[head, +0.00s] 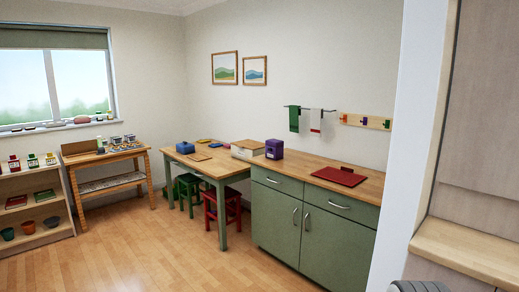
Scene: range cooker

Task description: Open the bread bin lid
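A cream box with a light wooden lid, which looks like the bread bin (236,153), stands at the far left end of the green cabinet's wooden worktop. Its lid (248,144) lies flat on top and looks shut. The box is small in the view, so no handle can be made out. A purple box (274,149) stands just to its right and close to it. My gripper is not in view.
The green cabinet (322,236) stands along the wall, with a red board (339,176) on its worktop. A green-legged table (208,164) with stools adjoins its left end. A pale wall edge (405,140) stands close at right. The wooden floor (170,260) in front is clear.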

